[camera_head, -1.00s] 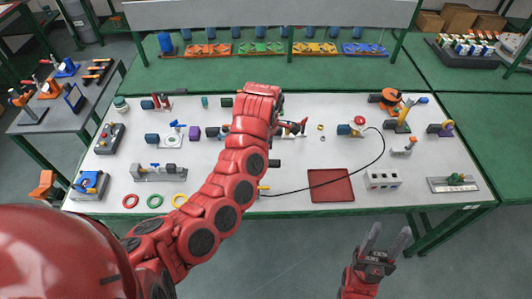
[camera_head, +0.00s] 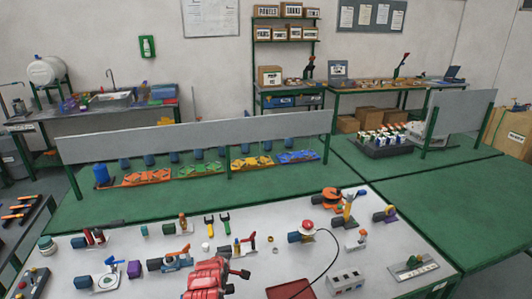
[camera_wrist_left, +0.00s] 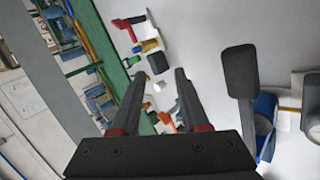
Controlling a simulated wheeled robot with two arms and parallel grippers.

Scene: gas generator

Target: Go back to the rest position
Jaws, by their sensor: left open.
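My left gripper (camera_wrist_left: 160,78) is open in the left wrist view, its two black fingers apart with nothing held between them. In the head view, my red left arm comes up from the bottom edge, and its gripper (camera_head: 236,281) shows only as small dark tips over the white worktop (camera_head: 130,240). Small parts on the worktop lie beyond the fingers in the wrist view. The right gripper is not in view.
Many small fixtures stand on the worktop, including an orange reel device (camera_head: 332,194), a white socket block (camera_head: 346,281) and a red tray (camera_head: 290,290). A grey panel (camera_head: 200,137) stands behind. The green table (camera_head: 430,190) at right has free room.

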